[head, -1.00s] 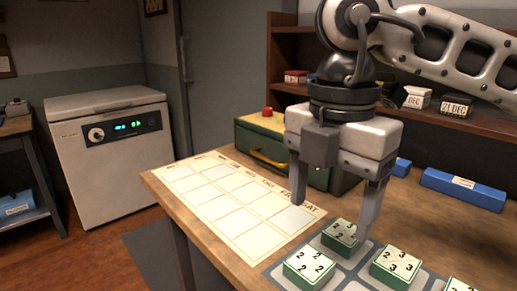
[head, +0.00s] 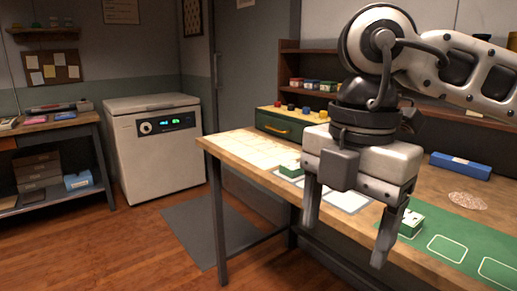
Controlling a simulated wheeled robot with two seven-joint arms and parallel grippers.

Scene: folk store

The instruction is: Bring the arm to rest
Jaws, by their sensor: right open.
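My right gripper (head: 347,230) is open and empty, with its two fingers pointing down, apart. It hangs in front of the wooden workbench (head: 435,180), covering part of its front edge in the view. A green and white block (head: 411,221) shows just right of the right finger. Another green and white block (head: 291,170) lies left of the gripper on the bench. I cannot tell how far the fingers are from the bench top. My left gripper is not in view.
A cream grid sheet (head: 245,149) and a green mat (head: 440,238) lie on the bench. A green box with coloured knobs (head: 282,127) and a blue box (head: 460,165) stand behind. A white chest machine (head: 155,150) stands at left. The floor between has free room.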

